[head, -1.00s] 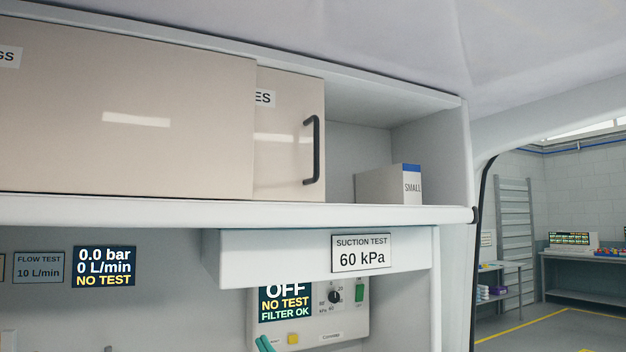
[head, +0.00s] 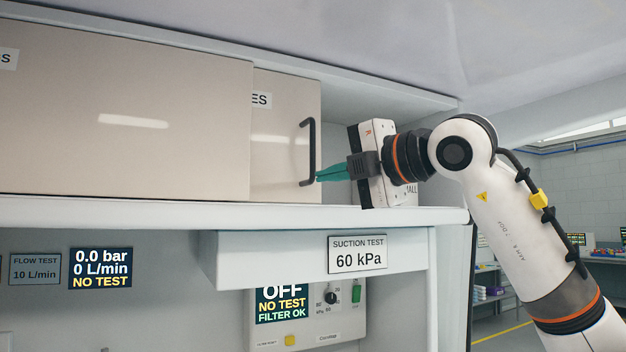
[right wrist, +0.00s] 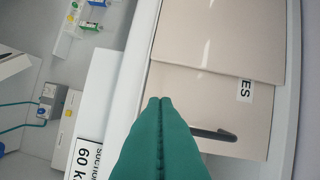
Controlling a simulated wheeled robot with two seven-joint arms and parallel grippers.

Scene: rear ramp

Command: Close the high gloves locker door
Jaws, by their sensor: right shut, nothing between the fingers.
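The gloves locker door (head: 284,150) is a beige sliding panel with a label ending in "ES", partly hidden behind the front beige panel (head: 125,115). Its black bar handle (head: 310,152) stands upright near its right edge. The locker is open at the right of the door. My right gripper (head: 319,177) has teal fingers, shut and empty, with the tips beside the lower end of the handle. In the right wrist view the shut fingers (right wrist: 158,100) point at the door (right wrist: 200,105), with the handle (right wrist: 213,134) to their right. I cannot tell whether they touch. My left gripper is out of view.
A small box (head: 405,196) stands in the open right part of the locker, mostly hidden by my right gripper. The white shelf ledge (head: 150,212) runs below the doors. A "60 kPa" sign (head: 357,254) and suction unit (head: 330,305) are underneath.

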